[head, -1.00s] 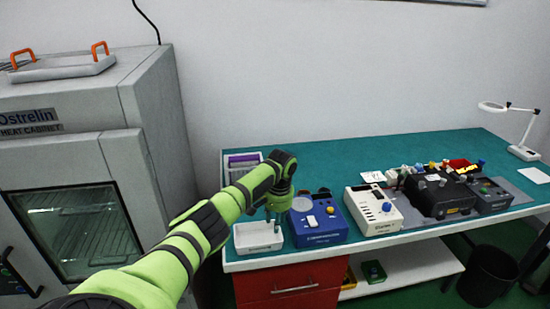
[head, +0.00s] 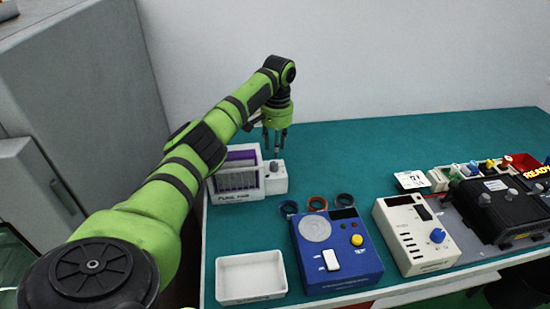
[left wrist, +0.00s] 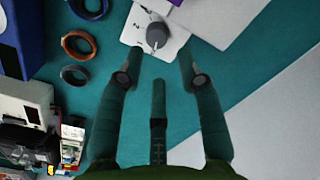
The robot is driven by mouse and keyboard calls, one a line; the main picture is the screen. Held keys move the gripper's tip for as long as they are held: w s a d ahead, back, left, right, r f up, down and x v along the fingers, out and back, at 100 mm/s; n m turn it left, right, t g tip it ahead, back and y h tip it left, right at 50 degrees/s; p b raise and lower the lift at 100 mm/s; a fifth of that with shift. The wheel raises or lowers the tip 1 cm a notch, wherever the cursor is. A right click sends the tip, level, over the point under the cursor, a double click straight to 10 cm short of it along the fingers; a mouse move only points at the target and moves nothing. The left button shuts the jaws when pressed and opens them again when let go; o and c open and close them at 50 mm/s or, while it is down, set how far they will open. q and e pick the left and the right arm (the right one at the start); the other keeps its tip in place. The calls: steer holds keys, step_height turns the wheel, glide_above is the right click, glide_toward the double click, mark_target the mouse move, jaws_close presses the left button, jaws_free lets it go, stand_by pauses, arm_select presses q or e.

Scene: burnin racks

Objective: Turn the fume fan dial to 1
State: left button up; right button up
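The fume fan (head: 237,178) is a white box with purple slats and a "FUME FAN" label, at the back left of the teal bench in the head view. Its grey dial (head: 273,167) sits on a white block at its right side. The dial (left wrist: 157,36) also shows in the left wrist view, on a plate with printed marks, one reading 2. My left gripper (head: 276,145) points down above the dial and looks apart from it. In the wrist view its fingers (left wrist: 158,80) are spread with nothing between them. My right gripper is not in view.
A white tray (head: 250,292), a blue box (head: 345,273) and a cream box (head: 415,258) stand along the front. Several rings, including a brown one (head: 317,203), lie right of the fan. The back right bench (head: 400,145) is clear.

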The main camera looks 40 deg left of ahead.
mark_target(274, 164)
arm_select(q)
steer(key=f, duration=0.2)
steer(key=s+f+p, duration=0.1)
steer(key=shift+s+d, duration=0.1)
steer(key=shift+d, duration=0.25)
steer(key=shift+w+a+f, duration=0.1)
steer(key=shift+w+f, duration=0.05)
steer(key=shift+f, duration=0.45)
steer(key=shift+w+a+f, duration=0.1)
steer(key=shift+f, duration=0.8)
jaws_close()
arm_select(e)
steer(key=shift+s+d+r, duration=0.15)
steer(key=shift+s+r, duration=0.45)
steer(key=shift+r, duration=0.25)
